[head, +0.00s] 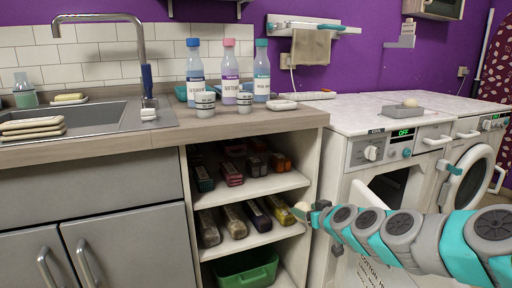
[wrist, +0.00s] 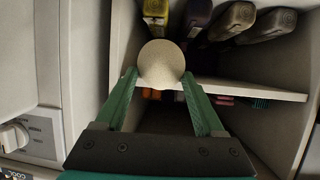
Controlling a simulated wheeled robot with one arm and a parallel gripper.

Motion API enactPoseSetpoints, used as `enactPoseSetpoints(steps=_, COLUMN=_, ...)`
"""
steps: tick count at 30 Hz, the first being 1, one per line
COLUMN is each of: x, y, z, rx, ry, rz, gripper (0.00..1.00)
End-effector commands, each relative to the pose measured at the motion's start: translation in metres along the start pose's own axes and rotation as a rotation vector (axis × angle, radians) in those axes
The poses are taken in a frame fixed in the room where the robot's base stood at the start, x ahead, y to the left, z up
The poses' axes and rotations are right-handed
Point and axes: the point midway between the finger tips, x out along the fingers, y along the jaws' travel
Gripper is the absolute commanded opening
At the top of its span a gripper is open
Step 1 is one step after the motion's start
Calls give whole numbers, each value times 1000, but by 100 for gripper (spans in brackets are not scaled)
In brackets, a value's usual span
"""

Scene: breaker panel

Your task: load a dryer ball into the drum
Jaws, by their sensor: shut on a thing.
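A pale cream ball (head: 301,210) is held at the tip of my gripper (head: 312,208), in front of the open shelf unit. In the wrist view the ball (wrist: 161,60) sits between the two green fingers of my gripper (wrist: 160,85), which is shut on it. A white front-loading machine (head: 362,154) stands right of the shelves. It has a dark opening (head: 392,184), partly hidden by my arm; I cannot see a drum inside. A second machine (head: 462,134) farther right has a round door (head: 472,178).
The shelf unit (head: 262,186) holds several wrapped bars and a green bin (head: 246,268). Bottles (head: 228,72) and small tubs stand on the wooden counter (head: 290,118). A sink (head: 92,118) is at left. A tray (head: 397,114) lies on the machine top.

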Motion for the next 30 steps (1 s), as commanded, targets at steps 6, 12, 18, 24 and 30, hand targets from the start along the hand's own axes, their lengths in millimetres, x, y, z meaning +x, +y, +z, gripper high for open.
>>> enactPoseSetpoints(steps=6, x=-7, y=0, z=-16, rx=-1, ry=-1, rz=0, gripper=17)
enactPoseSetpoints(steps=12, x=-6, y=0, z=-15, rx=0, ry=-1, rz=0, gripper=17)
enactPoseSetpoints(steps=18, x=-4, y=0, z=-12, rx=2, ry=-4, rz=3, gripper=17)
enactPoseSetpoints(steps=24, x=22, y=7, z=26, rx=31, ry=-29, rz=70, gripper=17)
enactPoseSetpoints(steps=30, x=57, y=11, z=92, rx=69, ry=-42, rz=177, gripper=16)
